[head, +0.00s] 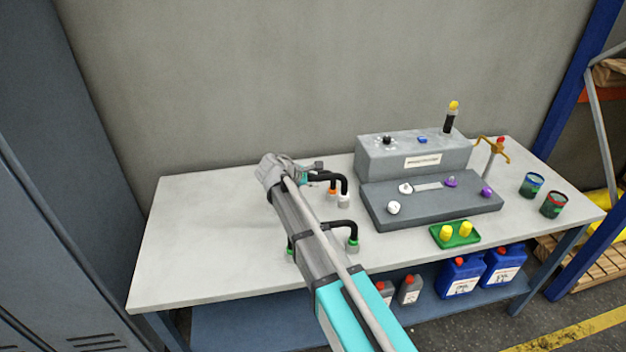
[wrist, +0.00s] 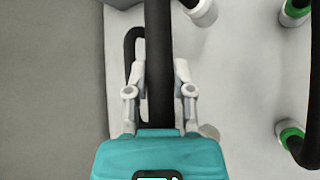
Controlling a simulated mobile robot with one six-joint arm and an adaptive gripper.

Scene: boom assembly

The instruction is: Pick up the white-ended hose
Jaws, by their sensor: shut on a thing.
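The white-ended hose (head: 345,185) is a black bent tube near the middle of the table; its white end (head: 344,201) points down at the tabletop. In the wrist view the black hose (wrist: 159,35) runs between the two fingers of my gripper (wrist: 160,76), which is shut on it. A white end (wrist: 203,12) shows at the top of that view, and a pale piece shows beside the right finger. In the head view my gripper (head: 314,173) is at the hose's left part, and my arm hides the far end.
An orange-ended hose (head: 332,195) is close behind the held one. A green-ended hose (head: 351,228) is nearer the table's front edge. A grey fixture block (head: 400,155) and base (head: 375,212) are to the right, with a green tray (head: 437,240). The table's left part is clear.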

